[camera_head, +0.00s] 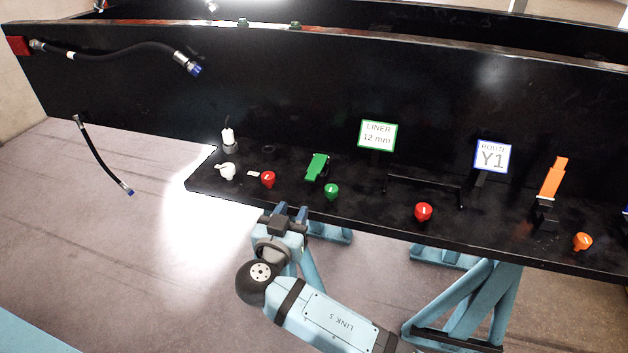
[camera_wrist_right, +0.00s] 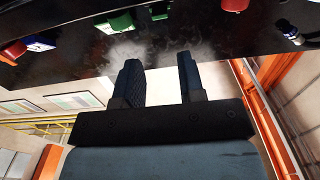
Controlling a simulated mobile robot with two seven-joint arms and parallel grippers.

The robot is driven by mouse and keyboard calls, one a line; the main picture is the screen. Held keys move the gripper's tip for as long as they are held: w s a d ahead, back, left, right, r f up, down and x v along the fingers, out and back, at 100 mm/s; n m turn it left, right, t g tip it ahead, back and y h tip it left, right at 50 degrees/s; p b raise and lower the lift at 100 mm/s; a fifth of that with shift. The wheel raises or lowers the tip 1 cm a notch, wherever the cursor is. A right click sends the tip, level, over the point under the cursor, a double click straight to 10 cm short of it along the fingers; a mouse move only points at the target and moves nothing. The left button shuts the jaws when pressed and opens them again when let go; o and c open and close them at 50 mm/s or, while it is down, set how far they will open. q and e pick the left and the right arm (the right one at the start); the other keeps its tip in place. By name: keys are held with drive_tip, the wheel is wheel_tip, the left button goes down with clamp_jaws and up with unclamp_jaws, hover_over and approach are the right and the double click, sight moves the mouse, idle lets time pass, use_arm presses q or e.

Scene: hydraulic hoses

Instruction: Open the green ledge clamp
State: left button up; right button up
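The green ledge clamp (camera_head: 317,166) sits on the black ledge, left of centre in the head view. Its green lever slants up. A green knob (camera_head: 331,191) stands in front of it, to its right. My right gripper (camera_head: 292,211) is just off the front edge of the ledge, in front and to the left of the clamp and apart from it. In the right wrist view my right gripper (camera_wrist_right: 159,62) has its fingers apart with nothing between them. Two green parts show beyond the fingertips there; I cannot tell which is the clamp. My left gripper is not in view.
A LINER sign (camera_head: 377,135) stands behind. Black hoses (camera_head: 115,52) hang at the left.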

sight(309, 180)
drive_tip(key=p+x, duration=0.1)
drive_tip(key=x, duration=0.9)
drive_tip(key=shift+p, duration=0.35)
drive_tip(key=shift+w+d+f, duration=0.1)
drive_tip(key=shift+w+d, duration=0.1)
drive_tip(key=shift+w, duration=0.35)
clamp_jaws()
